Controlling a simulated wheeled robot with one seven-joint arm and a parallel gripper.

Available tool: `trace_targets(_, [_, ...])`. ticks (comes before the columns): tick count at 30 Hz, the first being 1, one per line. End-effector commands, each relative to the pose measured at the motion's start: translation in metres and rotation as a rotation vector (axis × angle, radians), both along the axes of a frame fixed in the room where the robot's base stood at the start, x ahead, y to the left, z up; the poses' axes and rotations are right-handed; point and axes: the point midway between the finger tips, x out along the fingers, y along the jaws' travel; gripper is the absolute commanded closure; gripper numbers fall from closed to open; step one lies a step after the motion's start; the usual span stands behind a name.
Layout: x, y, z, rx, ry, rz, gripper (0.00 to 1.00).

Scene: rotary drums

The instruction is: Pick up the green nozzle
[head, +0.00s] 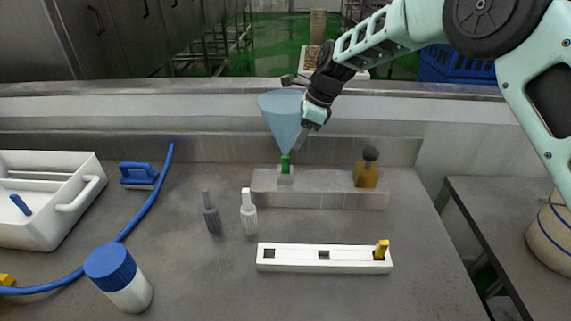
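The green nozzle (285,164) shows as a small green upright piece directly below the tip of a translucent blue funnel (281,112). It stands at a small white block (286,176) on the left part of a grey ledge (320,200). I cannot tell whether the funnel and nozzle are joined. My gripper (301,137) points down beside the funnel's right side, above and slightly right of the nozzle, apart from it. Its fingers are small and partly merged with the funnel, so their opening is unclear.
A white holder (280,264) has two empty square slots and a yellow nozzle (381,249) at its right. Grey (211,214) and white (248,213) nozzles stand left of it. An amber item (366,174), blue-capped jar (122,278), blue hose (137,220) and white tray (60,228) surround clear counter.

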Motion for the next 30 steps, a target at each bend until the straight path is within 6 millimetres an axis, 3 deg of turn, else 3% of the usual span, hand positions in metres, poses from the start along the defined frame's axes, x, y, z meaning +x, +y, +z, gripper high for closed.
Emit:
trace_targets(4, [0.000, 0.009, -0.021, -0.001, 0.001, 0.002, 0.62])
trace_targets(12, [-0.001, 0.017, -0.038, 0.000, 0.001, 0.001, 0.62])
trace_targets(21, [-0.003, 0.033, -0.075, -0.001, 0.001, 0.001, 0.62])
trace_targets(30, [-0.002, 0.035, -0.081, 0.000, -0.002, 0.000, 0.62])
